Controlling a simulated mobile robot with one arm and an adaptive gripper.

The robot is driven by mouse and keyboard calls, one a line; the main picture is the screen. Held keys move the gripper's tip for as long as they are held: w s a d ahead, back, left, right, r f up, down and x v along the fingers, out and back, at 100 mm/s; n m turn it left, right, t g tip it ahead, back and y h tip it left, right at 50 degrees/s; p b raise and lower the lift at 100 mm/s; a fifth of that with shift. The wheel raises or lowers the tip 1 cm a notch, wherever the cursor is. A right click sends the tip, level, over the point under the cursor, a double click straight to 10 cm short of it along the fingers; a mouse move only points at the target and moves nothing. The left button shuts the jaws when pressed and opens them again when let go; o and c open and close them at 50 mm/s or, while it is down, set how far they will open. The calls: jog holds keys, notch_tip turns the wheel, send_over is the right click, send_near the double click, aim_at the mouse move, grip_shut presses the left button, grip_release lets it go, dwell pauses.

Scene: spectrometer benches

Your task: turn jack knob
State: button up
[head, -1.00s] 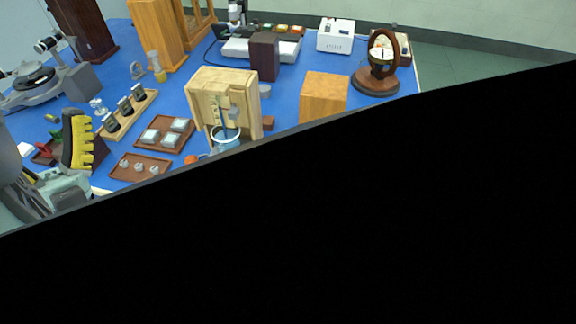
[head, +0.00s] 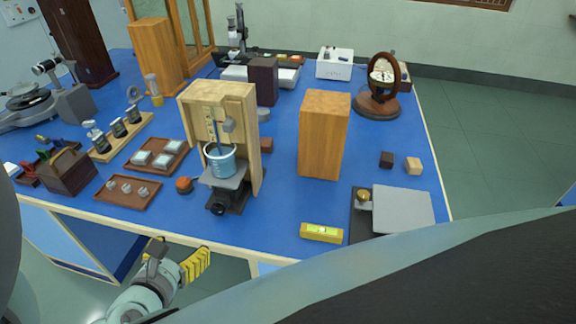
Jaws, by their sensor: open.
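A small lab jack (head: 231,197) with a grey top plate stands on the blue bench, in front of an open wooden case (head: 249,115). Its round black knob (head: 217,209) faces the front edge of the bench. A blue beaker (head: 220,160) stands on the jack's plate, with a thin rod reaching down into it. My gripper (head: 178,256), with yellow ribbed fingers, is open and empty. It shows in front of the bench edge, lower left of the knob and apart from it.
An orange ball-like object (head: 184,184) and a tray with small pieces (head: 127,191) lie left of the jack. A yellow spirit level (head: 321,233), a tall wooden block (head: 325,136) and a grey plate (head: 403,209) are to the right. Bare blue bench lies between jack and level.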

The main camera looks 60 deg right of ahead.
aim_at(217, 212)
jog(key=shift+m, duration=0.7)
jog(key=b+x, duration=0.1)
jog(key=x, duration=0.4)
jog(key=s+b+x, duration=0.1)
jog(key=x, duration=0.4)
jog(key=d+b+x, duration=0.1)
jog(key=x, duration=0.4)
jog(key=shift+s+d+r, duration=0.1)
jog(key=shift+s, duration=0.15)
jog(key=shift+w+d+h, duration=0.15)
jog(key=shift+d+h, duration=0.15)
jog(key=shift+d, duration=0.2)
jog(key=shift+o, duration=0.4)
